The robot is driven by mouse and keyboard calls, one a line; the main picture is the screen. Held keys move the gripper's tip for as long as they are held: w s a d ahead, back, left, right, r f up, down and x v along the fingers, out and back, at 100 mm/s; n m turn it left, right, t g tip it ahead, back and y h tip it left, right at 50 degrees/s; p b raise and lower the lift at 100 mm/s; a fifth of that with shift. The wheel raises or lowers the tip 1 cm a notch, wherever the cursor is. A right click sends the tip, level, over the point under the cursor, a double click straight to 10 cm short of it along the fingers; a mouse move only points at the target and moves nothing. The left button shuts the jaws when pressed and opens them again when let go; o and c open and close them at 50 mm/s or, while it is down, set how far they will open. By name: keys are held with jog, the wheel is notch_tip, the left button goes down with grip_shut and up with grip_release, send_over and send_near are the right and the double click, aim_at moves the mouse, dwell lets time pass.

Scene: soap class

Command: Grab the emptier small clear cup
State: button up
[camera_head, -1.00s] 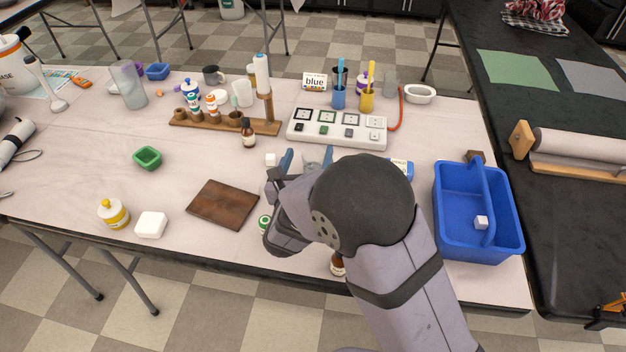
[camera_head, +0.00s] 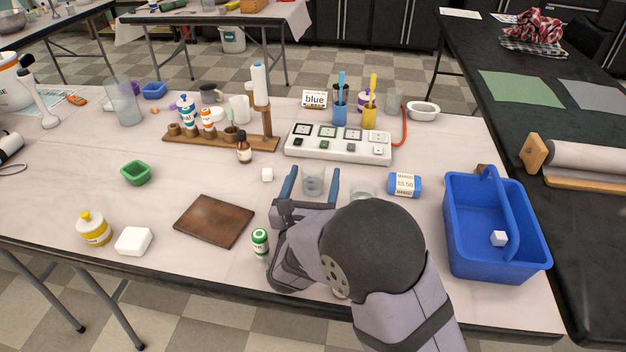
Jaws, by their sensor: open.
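My gripper (camera_head: 311,184) is open, with its two blue fingers apart and pointing away toward the back of the table. A small clear cup (camera_head: 313,180) shows between the fingertips; I cannot tell whether either finger touches it. A second small clear cup (camera_head: 362,190) stands just right of the right finger, its lower part hidden by my arm. How full each cup is cannot be told clearly at this size.
A blue roll with a price label (camera_head: 404,185) lies right of the cups, and a blue caddy (camera_head: 493,262) stands farther right. A white panel (camera_head: 338,146) lies behind. A green-capped bottle (camera_head: 260,242) and brown board (camera_head: 213,221) are at left.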

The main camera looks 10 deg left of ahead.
aim_at(315, 164)
jog(key=shift+w+a+f, duration=0.1)
jog(key=shift+w, duration=1.4)
jog(key=shift+w+a+f, duration=0.1)
jog(key=shift+w, duration=1.35)
jog(key=shift+r, duration=0.1)
jog(key=c, duration=1.1)
jog(key=shift+r, duration=0.2)
jog(key=shift+r+p, duration=0.65)
jog(key=shift+r, duration=4.05)
jog(key=shift+r, duration=0.1)
